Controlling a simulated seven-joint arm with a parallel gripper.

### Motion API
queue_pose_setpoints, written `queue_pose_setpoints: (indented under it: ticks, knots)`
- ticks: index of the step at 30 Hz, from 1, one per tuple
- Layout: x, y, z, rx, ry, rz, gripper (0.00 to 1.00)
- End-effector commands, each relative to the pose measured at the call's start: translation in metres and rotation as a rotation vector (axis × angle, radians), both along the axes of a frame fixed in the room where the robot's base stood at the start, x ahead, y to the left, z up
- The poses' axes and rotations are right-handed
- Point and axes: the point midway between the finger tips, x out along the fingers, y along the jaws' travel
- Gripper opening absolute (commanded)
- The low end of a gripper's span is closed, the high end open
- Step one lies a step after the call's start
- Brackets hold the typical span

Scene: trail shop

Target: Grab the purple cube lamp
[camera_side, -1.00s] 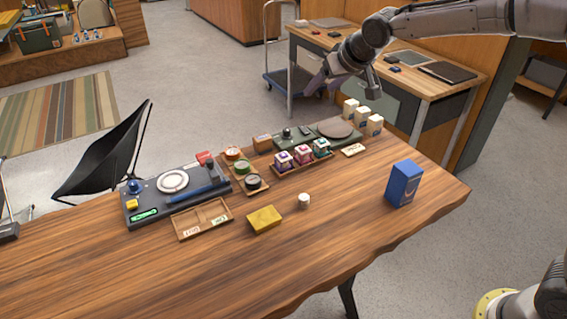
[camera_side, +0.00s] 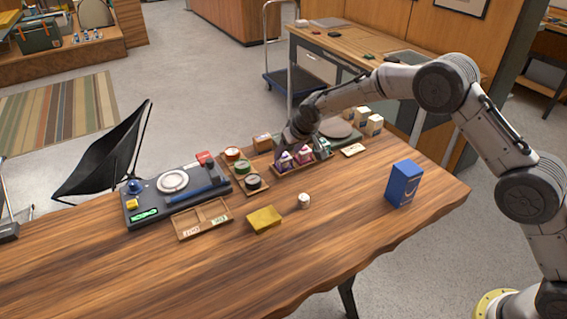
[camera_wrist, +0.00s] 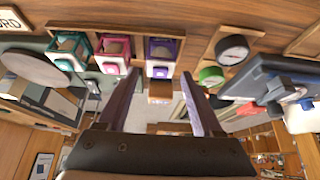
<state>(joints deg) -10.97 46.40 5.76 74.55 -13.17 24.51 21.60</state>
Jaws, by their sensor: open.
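The purple cube lamp (camera_wrist: 164,49) is at the right end of a row of three small cube lamps in the wrist view, with a white lower part. In the side view it is the leftmost lamp (camera_side: 284,163), partly covered by my gripper. The pink cube lamp (camera_wrist: 113,52) and the teal cube lamp (camera_wrist: 72,46) stand beside it. My gripper (camera_wrist: 161,74) is open and empty, its two fingers reaching towards the purple lamp. In the side view my gripper (camera_side: 288,147) is just over the purple lamp; contact cannot be told.
Tins in a wooden tray (camera_side: 257,189) stand left of the lamps. A dark green board with a round plate (camera_side: 337,128) and several white boxes (camera_side: 375,125) stand behind and right. A yellow box (camera_side: 264,219), a small white cup (camera_side: 304,201) and a blue box (camera_side: 404,184) stand in front, with clear wood between.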

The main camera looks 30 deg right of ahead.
Motion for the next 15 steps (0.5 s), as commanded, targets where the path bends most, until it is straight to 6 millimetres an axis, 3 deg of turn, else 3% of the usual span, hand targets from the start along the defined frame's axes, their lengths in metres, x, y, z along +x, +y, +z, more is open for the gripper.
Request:
queue_pose_setpoints:
  ticks: [5, 15]
  knots:
    - [0.005, 0.0, -0.008, 0.0, 0.0, 0.0, 0.68]
    - [0.025, 0.001, -0.044, 0.0, 0.0, 0.001, 0.68]
